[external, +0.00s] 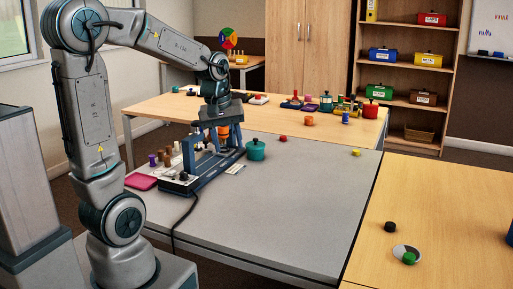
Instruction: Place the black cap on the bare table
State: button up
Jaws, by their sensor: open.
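A small black round piece (390,227), which looks like the black cap, sits upright on the wooden table (440,200) at the right. Another dark round piece (184,176) is at the front of the blue stand on the grey table (290,215); I cannot tell whether it is a cap. My gripper (214,124) points down at the blue stand (215,178), far to the left of the black piece on the wooden table. It is open. Its fingertips are partly lost against the stand, and I see nothing clearly held.
A teal pot (256,150), a red piece (283,139) and a yellow piece (356,152) stand on the grey table. A pink tray (141,181) lies left of the stand. A green piece (409,258) is on a grey-and-white disc (400,252). The grey table's front middle is clear.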

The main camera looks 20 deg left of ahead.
jog(key=s+a+f+m+y, duration=0.1)
jog(key=s+a+f+m, duration=0.1)
jog(key=s+a+m, duration=0.3)
jog(key=s+a, duration=0.4)
jog(key=s, duration=0.2)
jog(key=shift+a+f, duration=0.15)
jog(key=shift+f, duration=0.2)
